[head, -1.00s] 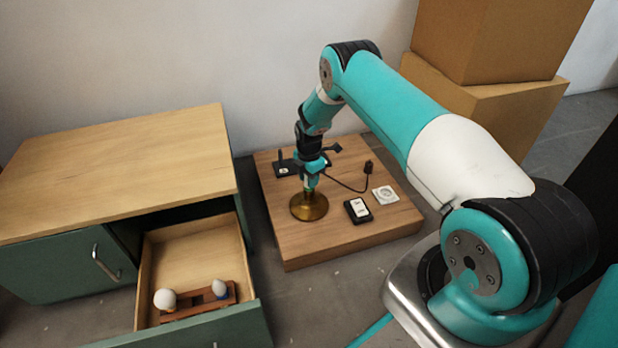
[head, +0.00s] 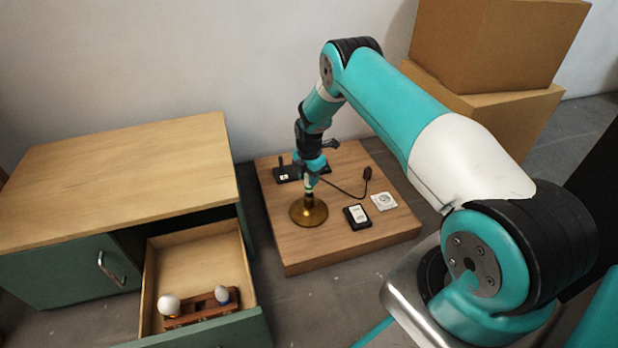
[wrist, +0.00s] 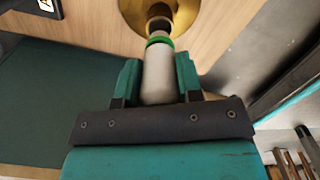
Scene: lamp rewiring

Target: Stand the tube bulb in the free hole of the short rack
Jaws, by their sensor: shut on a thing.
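The tube bulb (wrist: 158,75) is a pale grey cylinder with a green band near its far end. My gripper (wrist: 158,80) is shut on it, one finger on each side. In the head view my gripper (head: 312,178) is above the round brass lamp base (head: 309,212), with the bulb's lower part between them. The bulb's far end points at the brass base; I cannot tell whether they touch. A reddish-brown wooden rack (head: 190,314) lies in the open drawer and holds two white bulbs (head: 169,305), (head: 222,294) with a gap between; its holes are too small to make out.
The lamp base stands on a wooden board (head: 290,250) with a black-and-white switch (head: 357,216), a white socket plate (head: 384,201) and a cable with a dark plug (head: 367,173). The drawer (head: 250,262) stands open from the green cabinet. Cardboard boxes (head: 500,120) stand behind right.

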